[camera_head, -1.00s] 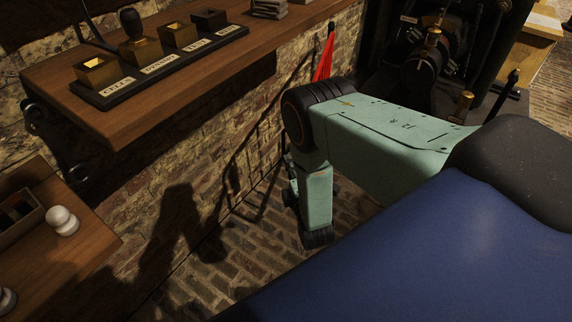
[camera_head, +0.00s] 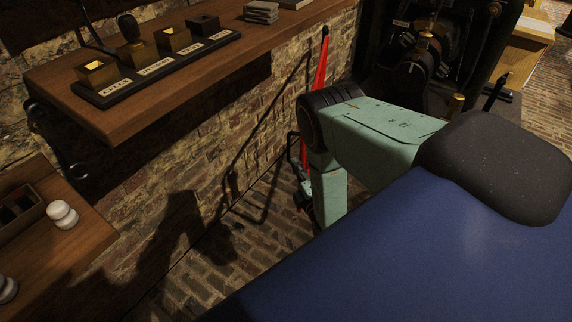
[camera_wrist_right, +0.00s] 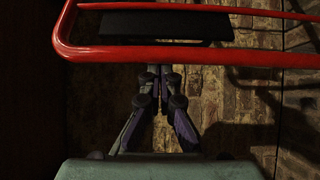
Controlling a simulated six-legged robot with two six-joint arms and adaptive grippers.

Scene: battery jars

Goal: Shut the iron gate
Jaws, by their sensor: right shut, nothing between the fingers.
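In the head view my right arm hides part of the gate's lower end and most of the gripper. My left gripper is out of view.
A wooden wall shelf (camera_head: 140,118) carries a black rack (camera_head: 155,72) of small brass boxes. A lower wooden top (camera_head: 75,240) holds white knobs (camera_head: 62,214). Dark machinery (camera_head: 420,60) stands beyond my arm. The brick floor (camera_head: 215,270) by the wall is clear.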

